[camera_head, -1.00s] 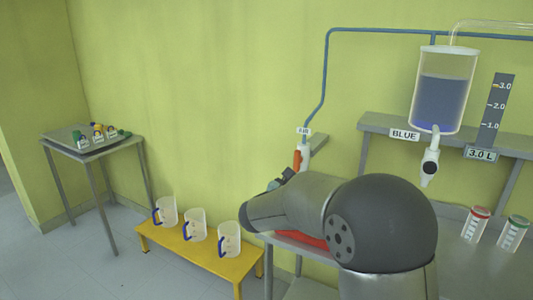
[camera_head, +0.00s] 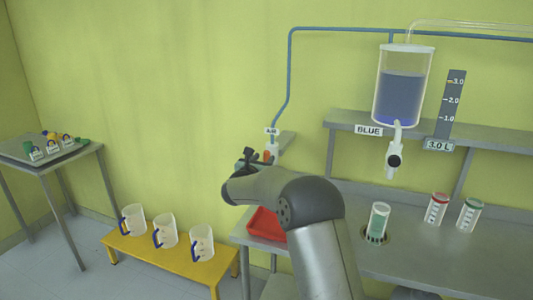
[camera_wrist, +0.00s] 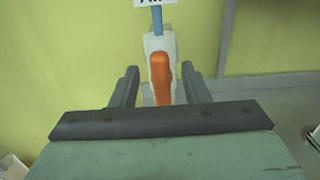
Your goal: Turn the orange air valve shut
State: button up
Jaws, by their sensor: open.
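The orange air valve handle (camera_wrist: 161,78) stands upright on its white valve body (camera_wrist: 157,43), in line with the blue pipe above it. In the wrist view my gripper (camera_wrist: 159,77) is open, with one dark finger on each side of the handle and a visible gap on both sides. The handle's lower end is hidden behind the gripper's body. In the head view the orange handle (camera_head: 268,156) shows just under the AIR label (camera_head: 271,131), partly hidden by my gripper (camera_head: 250,157).
A blue-filled vessel (camera_head: 402,90) with a white tap stands over the grey bench. A yellow bench (camera_head: 170,256) holds three jugs. The wall is close behind the valve.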

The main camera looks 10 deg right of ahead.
aim_at(265, 157)
jog(key=shift+p+x, duration=0.3)
jog(key=shift+x, duration=1.6)
grip_shut()
